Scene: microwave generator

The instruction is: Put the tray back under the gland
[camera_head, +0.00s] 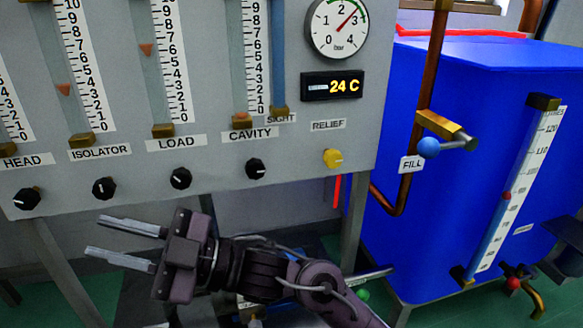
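My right gripper (96,236) is in front of the lower part of the grey panel, below its row of knobs. Its two fingers point left and are spread apart, with nothing between them. My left gripper is not in view. I cannot make out the tray or the gland in this view. The area low behind my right arm is partly hidden by the arm.
The grey gauge panel (225,75) stands on metal legs, with several black knobs and a yellow relief knob (333,158). A blue tank (440,235) stands at right, with a copper pipe and a blue-handled fill valve (429,148). Green floor (100,298) shows at lower left.

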